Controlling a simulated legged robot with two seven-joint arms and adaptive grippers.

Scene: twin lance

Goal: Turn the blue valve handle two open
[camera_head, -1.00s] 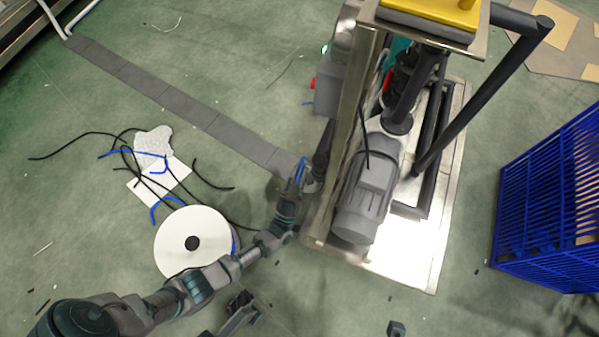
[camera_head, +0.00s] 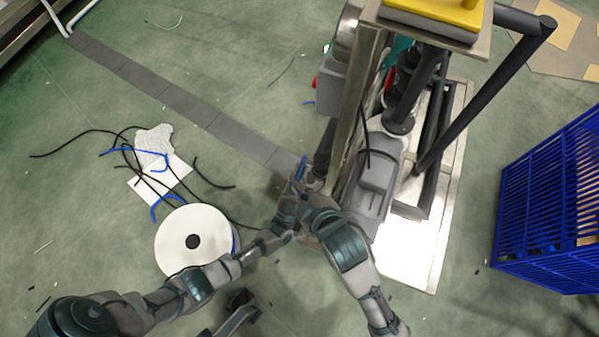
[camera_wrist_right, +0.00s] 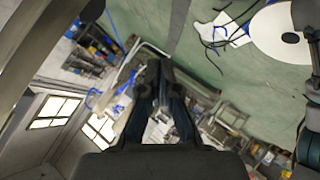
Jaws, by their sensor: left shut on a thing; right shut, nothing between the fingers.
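The blue valve handle (camera_head: 302,167) is a small narrow blue bar at the left side of the pump skid in the head view. My left gripper (camera_head: 298,186) is shut on it, and the fingers hide its lower part. My right arm comes in from below and its wrist sits just beside and below the left gripper. My right gripper (camera_wrist_right: 159,84) shows in the right wrist view with its fingers together and nothing between them. In the head view its fingertips are hard to make out against the left gripper. I cannot tell whether it touches the handle.
The skid has a metal base plate (camera_head: 420,255), a grey motor (camera_head: 372,190), and an upright panel (camera_head: 358,95). A white disc (camera_head: 185,240) and loose cables lie on the floor at left. A blue crate (camera_head: 548,205) stands at right.

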